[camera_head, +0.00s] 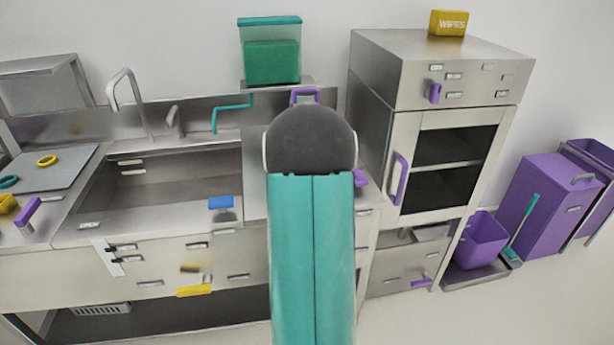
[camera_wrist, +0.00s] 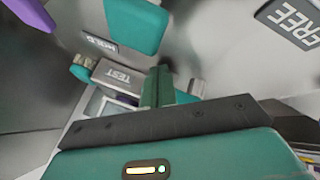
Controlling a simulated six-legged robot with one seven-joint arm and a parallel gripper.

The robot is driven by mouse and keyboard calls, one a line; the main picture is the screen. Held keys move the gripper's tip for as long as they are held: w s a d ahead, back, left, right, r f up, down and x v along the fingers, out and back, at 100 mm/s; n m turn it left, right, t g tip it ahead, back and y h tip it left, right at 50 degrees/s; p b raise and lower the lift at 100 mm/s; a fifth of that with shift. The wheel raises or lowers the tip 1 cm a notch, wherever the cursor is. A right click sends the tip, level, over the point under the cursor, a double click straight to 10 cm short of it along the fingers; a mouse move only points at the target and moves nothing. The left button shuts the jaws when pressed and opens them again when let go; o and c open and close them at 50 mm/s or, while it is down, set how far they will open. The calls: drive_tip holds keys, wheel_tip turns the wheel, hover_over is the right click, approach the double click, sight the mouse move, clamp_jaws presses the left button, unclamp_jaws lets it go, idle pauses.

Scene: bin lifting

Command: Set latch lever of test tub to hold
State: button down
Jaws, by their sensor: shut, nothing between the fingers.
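In the wrist view, a small plate lettered TEST (camera_wrist: 118,78) is on a grey block near the centre left. A plate that seems to read HOLD (camera_wrist: 100,42) is above and left of it. A plate lettered FREE (camera_wrist: 298,20) is at the upper right. A teal block-shaped piece (camera_wrist: 136,24) stands between the two, perhaps the lever's handle. My gripper (camera_wrist: 158,87) is shut and empty, its narrow green fingers just right of the TEST block and below the teal piece. Whether they touch is unclear. In the head view, my arm hides the gripper and work spot.
In the head view, a teal-lidded container (camera_head: 271,62) stands on a ledge behind my arm. A steel sink counter (camera_head: 140,220) is left, a glass-door cabinet (camera_head: 400,125) right. Purple bins (camera_head: 545,200) stand far right. Open floor shows at the lower right.

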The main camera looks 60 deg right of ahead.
drive_tip(key=s+r, duration=0.3)
drive_tip(key=r, duration=0.2)
drive_tip(key=s+r, duration=0.2)
drive_tip(key=r, duration=0.1)
drive_tip(key=shift+s+a, duration=0.3)
drive_tip(key=shift+s, duration=0.05)
drive_tip(key=shift+a, duration=0.1)
